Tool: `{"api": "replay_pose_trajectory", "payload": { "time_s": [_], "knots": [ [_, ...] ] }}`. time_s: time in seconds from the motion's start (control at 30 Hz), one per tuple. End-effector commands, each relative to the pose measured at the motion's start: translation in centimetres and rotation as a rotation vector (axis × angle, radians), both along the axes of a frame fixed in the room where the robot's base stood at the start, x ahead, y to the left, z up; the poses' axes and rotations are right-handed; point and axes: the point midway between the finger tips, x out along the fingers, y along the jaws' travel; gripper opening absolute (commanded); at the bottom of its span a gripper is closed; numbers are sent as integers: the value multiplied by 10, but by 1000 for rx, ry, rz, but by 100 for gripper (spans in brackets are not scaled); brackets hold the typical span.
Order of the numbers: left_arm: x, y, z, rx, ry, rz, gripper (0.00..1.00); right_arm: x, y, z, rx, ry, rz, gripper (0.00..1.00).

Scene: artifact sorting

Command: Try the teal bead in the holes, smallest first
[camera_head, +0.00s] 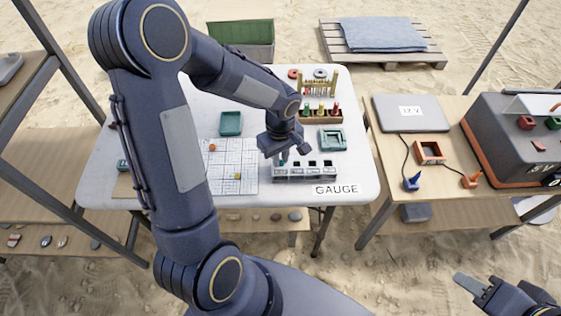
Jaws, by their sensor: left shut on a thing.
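The grey gauge block (305,175) lies at the front edge of the white table, behind the GAUGE label. A row of dark square holes runs along its top. My left gripper (283,157) points down over the left end of the block and is shut on the small teal bead (281,162). The bead is at the leftmost hole; I cannot tell whether it is in the hole or just above it. The fingers and arm partly hide this spot.
A white grid sheet (232,158) with orange and yellow beads lies left of the block. Teal trays (231,123) (331,139) and a rack of coloured vials (320,112) stand behind. A wooden side table (440,180) with a grey case is at right.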

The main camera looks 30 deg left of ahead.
Motion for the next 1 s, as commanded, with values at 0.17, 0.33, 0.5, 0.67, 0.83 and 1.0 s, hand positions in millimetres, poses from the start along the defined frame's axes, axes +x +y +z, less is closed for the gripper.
{"api": "replay_pose_trajectory", "payload": {
  "time_s": [0.17,0.33,0.5,0.67,0.83,1.0],
  "knots": [
    [0,0,11,0,-1,0,3,0,0,8,0,0,0,36],
    [0,0,19,1,0,1,3,0,0,14,0,0,0,36],
    [0,0,28,0,-1,1,3,0,0,20,0,0,0,36],
    [0,0,36,0,-1,0,3,0,0,26,0,0,0,36],
    [0,0,44,0,-1,0,3,0,0,32,0,0,0,36],
    [0,0,53,0,-1,-1,3,0,0,38,0,0,0,36]
  ]
}}
